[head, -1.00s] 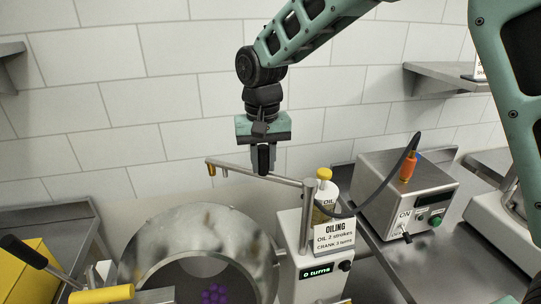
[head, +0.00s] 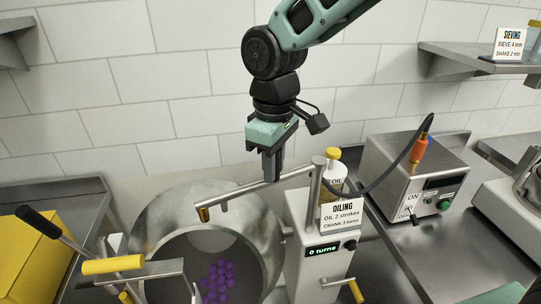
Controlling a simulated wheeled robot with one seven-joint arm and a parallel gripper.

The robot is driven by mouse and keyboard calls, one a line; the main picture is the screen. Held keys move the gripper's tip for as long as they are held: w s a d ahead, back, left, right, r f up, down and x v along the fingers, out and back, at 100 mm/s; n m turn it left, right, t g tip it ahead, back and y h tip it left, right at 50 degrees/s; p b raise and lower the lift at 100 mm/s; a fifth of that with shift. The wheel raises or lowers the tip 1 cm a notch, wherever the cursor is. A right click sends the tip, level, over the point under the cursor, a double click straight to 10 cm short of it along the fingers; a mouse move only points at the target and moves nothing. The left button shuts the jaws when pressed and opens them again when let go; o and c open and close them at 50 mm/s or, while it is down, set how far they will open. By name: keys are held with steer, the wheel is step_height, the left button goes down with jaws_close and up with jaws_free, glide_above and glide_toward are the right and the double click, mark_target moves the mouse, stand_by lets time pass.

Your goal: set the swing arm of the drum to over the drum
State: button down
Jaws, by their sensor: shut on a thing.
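The swing arm (head: 240,192) is a thin metal bar on a post beside the drum, with a brass-coloured nozzle (head: 203,214) at its free end. In the head view it reaches left from the post, and the nozzle shows in front of the drum's upper rim. The drum (head: 158,232) is a shiny metal bowl with several purple gummies (head: 217,280) inside. My gripper (head: 272,172) points down and is shut on the swing arm, between the post and the nozzle. Its fingertips partly hide the bar.
A white counter unit (head: 318,250) reads "0 turns" below an oiling sign (head: 341,214). An oil bottle (head: 333,175) stands behind the post. A steel control box (head: 405,170) with a cable is at right. A yellow-handled crank (head: 112,264) is at front left.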

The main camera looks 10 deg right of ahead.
steer(key=shift+s+d+r+n, duration=0.1)
steer(key=shift+s+d+n, duration=0.05)
steer(key=shift+s+n, duration=0.4)
steer(key=shift+s+d, duration=0.25)
steer(key=shift+s, duration=0.25)
steer(key=c, duration=1.2)
jaws_free()
steer(key=shift+s, duration=0.1)
steer(key=shift+c, duration=0.2)
step_height(320, 180, up, 17)
steer(key=b, duration=0.2)
steer(key=shift+r+b, duration=0.15)
steer(key=shift+b, duration=0.25)
steer(key=shift+d, duration=0.1)
